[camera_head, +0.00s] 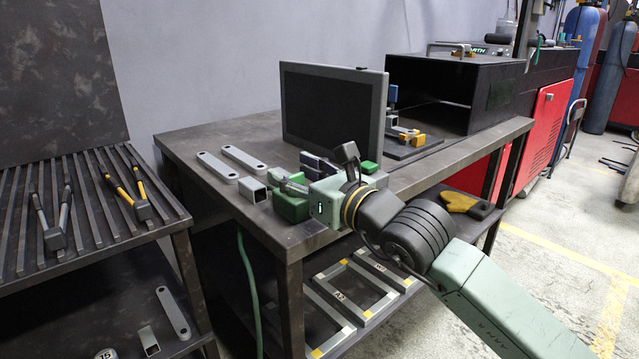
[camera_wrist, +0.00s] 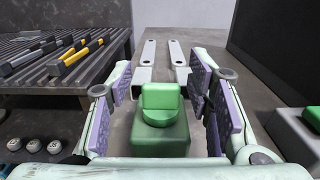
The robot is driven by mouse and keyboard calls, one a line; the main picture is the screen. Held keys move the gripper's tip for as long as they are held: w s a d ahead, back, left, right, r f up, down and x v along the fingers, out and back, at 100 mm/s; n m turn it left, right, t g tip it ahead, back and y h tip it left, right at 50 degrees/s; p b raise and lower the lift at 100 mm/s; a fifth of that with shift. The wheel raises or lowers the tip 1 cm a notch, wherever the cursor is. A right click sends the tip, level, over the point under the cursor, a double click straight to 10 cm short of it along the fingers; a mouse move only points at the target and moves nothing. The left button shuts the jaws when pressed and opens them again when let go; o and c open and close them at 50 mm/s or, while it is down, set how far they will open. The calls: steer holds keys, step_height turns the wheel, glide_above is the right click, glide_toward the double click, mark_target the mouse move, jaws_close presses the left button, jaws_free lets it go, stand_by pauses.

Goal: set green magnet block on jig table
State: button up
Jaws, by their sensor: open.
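A green magnet block (camera_wrist: 160,132) with a raised rounded part on top stands on the dark workbench (camera_head: 215,143). My gripper (camera_wrist: 161,85) is open, with its purple-padded fingers to the left and right of the block and gaps showing on both sides. In the head view my gripper (camera_head: 292,180) is low at the bench's near left part, and the same green block (camera_head: 289,208) is partly hidden by it. A second green piece (camera_head: 368,168) sits behind my gripper. I cannot tell which surface is the jig table.
Two flat grey bars (camera_head: 217,166) and a square tube piece (camera_head: 252,190) lie just beyond the block. A black screen (camera_head: 332,108) stands upright behind my gripper. A slatted table (camera_head: 85,212) with yellow- and grey-handled tools is at left, across a gap.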

steer(key=b+v, duration=0.1)
steer(key=v, duration=1)
steer(key=shift+s+d+b, duration=0.15)
steer(key=shift+s+b, duration=0.05)
steer(key=shift+b, duration=0.1)
